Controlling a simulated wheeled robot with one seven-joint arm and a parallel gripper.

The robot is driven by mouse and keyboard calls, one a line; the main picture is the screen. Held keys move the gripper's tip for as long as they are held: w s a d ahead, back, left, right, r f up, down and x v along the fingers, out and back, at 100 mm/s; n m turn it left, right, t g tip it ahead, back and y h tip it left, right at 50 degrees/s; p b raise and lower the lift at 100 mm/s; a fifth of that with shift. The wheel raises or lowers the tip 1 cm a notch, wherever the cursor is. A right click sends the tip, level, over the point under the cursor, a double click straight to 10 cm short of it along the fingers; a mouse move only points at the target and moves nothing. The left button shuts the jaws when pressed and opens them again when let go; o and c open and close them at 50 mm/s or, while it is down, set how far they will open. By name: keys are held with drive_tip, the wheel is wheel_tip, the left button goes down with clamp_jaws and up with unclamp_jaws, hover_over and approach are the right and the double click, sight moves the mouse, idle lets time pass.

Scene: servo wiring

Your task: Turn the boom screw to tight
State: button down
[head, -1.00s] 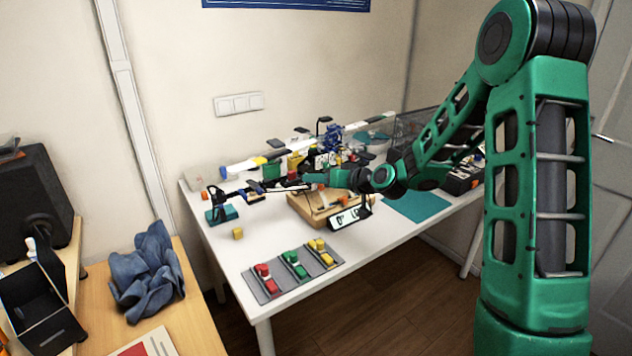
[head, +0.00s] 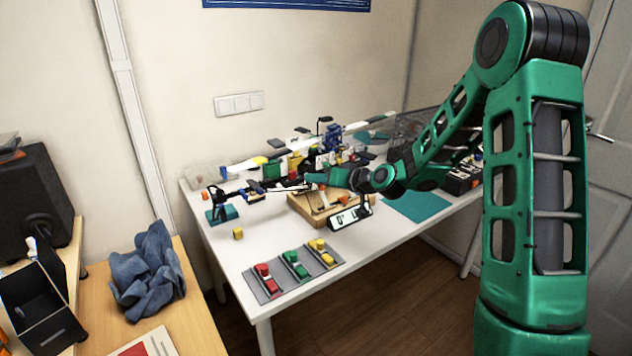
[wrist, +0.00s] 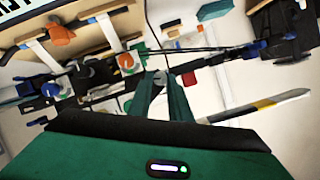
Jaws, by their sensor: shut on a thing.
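My gripper (wrist: 160,82) is shut on a small grey round piece (wrist: 159,76), which seems to be the boom screw. The fingers cover part of it, and its marking cannot be read. Thin dark rods of the boom (wrist: 205,50) run across just beyond the fingertips in the wrist view. In the head view my gripper reaches left over the white table, and its tips are too small to make out there. A teal-based stand (head: 222,214) carries dark and blue parts at the left end of the table.
A wooden board (head: 300,208) and a small display (head: 349,217) lie below my wrist. Red, green and yellow levers (head: 294,264) sit on grey plates at the front. A yellow cube (head: 238,233) stands near the left edge.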

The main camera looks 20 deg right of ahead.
drive_tip(key=shift+w+d+f+m+t+y, duration=0.1)
drive_tip(key=shift+d+f+m+t+y, duration=0.2)
drive_tip(key=shift+m+y, duration=1.15)
drive_tip(key=shift+s+d+f+m+t+y, duration=0.1)
drive_tip(key=shift+f+m+t+y, duration=0.3)
drive_tip(key=shift+m, duration=2.15)
drive_tip(key=shift+w+d+f+m+t+y, duration=0.15)
drive_tip(key=shift+m+t+y, duration=0.45)
drive_tip(key=shift+m, duration=1.4)
drive_tip(key=c, duration=1.6)
unclamp_jaws()
drive_tip(key=shift+d+f, duration=0.1)
drive_tip(key=shift+c, duration=0.2)
